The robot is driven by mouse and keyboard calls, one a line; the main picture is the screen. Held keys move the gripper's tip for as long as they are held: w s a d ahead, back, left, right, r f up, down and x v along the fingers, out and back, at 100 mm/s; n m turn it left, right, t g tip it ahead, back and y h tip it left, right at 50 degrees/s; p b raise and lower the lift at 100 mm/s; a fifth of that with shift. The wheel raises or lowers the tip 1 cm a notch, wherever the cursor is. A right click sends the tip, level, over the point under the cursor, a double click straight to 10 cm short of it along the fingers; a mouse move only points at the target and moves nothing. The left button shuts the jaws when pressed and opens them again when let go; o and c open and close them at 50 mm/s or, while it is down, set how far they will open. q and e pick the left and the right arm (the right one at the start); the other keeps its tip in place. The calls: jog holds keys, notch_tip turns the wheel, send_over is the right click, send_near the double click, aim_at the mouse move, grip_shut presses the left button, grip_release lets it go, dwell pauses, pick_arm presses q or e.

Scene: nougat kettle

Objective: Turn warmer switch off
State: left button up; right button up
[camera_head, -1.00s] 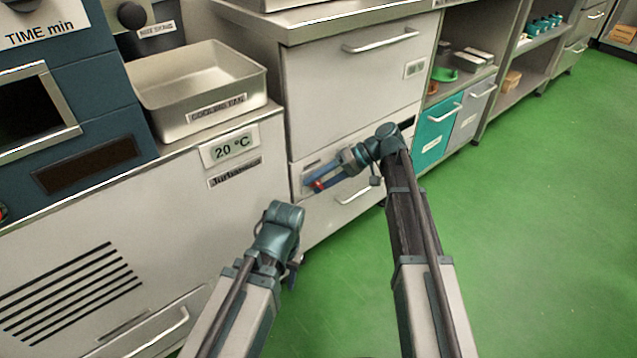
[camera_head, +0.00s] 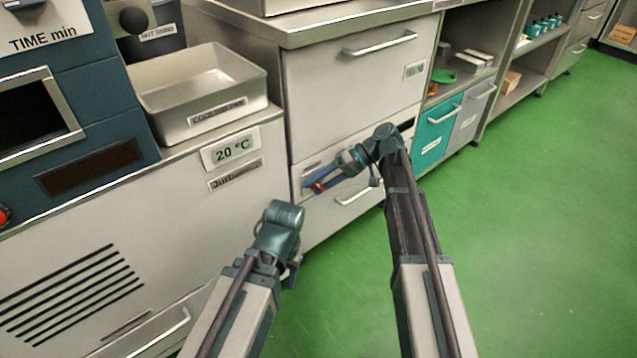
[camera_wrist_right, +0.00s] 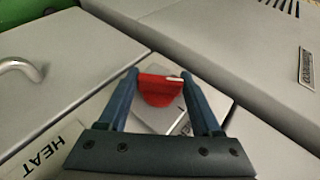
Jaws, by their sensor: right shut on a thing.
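The warmer switch is a red knob with a white mark (camera_wrist_right: 160,90) on a light plate, seen in the right wrist view. My right gripper (camera_wrist_right: 160,84) is shut on this red knob, with one blue finger on each side. In the head view my right gripper (camera_head: 318,187) is at the front of the cabinet, and only a bit of red shows at its fingertips. My left arm's wrist (camera_head: 277,232) is in the head view, but its fingers are hidden. The lettering on the switch plate is mostly hidden.
A label reading HEAT (camera_wrist_right: 45,158) is beside the gripper in the wrist view. A drawer handle (camera_head: 357,193) lies just right of my right gripper. A cooling pan (camera_head: 225,108) stands on the left counter. The green floor (camera_head: 530,240) at right is clear.

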jog(key=h+p, duration=0.1)
jog(key=t+h+p, duration=0.1)
jog(key=p, duration=0.1)
jog(key=n+t+h+p, duration=0.1)
jog(key=p, duration=0.1)
jog(key=shift+s+a+r+h, duration=0.1)
jog(key=shift+s+r+h, duration=0.1)
jog(key=shift+r+h, duration=0.1)
jog(key=t+h+p, duration=0.1)
jog(key=h+p, duration=0.1)
jog(key=shift+f+n+t+h, duration=0.2)
jog(key=shift+n+t+h, duration=0.1)
jog(key=shift+t, duration=0.1)
jog(key=shift+w+f+n+t+h+p, duration=0.1)
jog(key=shift+n+t+h+p, duration=0.2)
jog(key=shift+t+h, duration=0.5)
jog(key=shift+h, duration=0.4)
jog(key=o, duration=1.4)
jog(key=shift+c, duration=0.2)
jog(key=p+v, duration=1.3)
jog(key=shift+r, duration=0.4)
